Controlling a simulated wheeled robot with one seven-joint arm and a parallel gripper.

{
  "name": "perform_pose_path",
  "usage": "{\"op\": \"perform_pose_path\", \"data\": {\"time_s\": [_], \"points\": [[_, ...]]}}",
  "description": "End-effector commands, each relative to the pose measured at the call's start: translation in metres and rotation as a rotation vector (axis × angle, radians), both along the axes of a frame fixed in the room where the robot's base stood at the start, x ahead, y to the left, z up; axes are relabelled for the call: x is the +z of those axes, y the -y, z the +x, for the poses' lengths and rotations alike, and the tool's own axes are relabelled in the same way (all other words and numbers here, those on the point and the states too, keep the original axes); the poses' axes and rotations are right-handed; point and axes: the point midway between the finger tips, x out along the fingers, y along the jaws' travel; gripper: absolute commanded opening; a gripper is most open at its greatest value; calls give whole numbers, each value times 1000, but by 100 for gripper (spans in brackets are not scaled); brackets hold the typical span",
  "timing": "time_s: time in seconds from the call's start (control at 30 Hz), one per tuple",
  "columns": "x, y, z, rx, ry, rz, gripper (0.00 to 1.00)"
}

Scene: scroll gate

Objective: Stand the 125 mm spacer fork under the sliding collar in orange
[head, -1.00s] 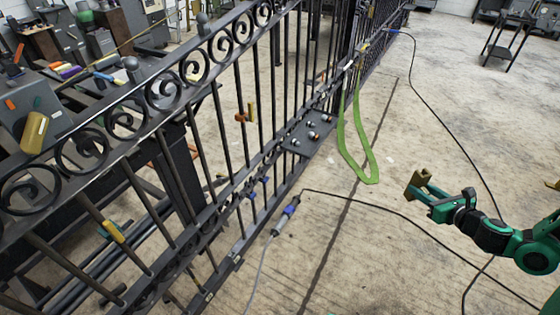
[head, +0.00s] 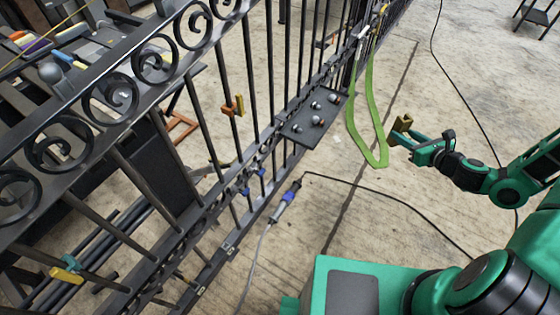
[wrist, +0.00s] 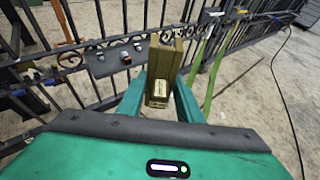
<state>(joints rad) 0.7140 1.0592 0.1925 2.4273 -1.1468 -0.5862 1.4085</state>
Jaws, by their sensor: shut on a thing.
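My gripper (head: 398,138) is shut on an olive-brown block-like piece (head: 402,124), which I take to be the spacer fork. It also shows in the wrist view (wrist: 164,62), upright between the fingers, with a pale label low on its face. My gripper is well to the right of this collar, apart from the gate.
A dark shelf (head: 300,133) with several knobs juts from the gate. A green strap (head: 372,135) hangs in a loop between gate and gripper. A cable with a blue connector (head: 289,195) lies on the floor. Blue pieces (head: 245,190) sit low on the gate. Concrete floor right of the gate is mostly open.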

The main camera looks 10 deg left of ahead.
Motion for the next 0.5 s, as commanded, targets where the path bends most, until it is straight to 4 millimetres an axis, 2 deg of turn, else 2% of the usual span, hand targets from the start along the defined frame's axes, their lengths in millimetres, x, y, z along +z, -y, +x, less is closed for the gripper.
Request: {"op": "perform_pose_path", "data": {"time_s": [0.5], "points": [[0,-9,1,13,1,2,0]]}}
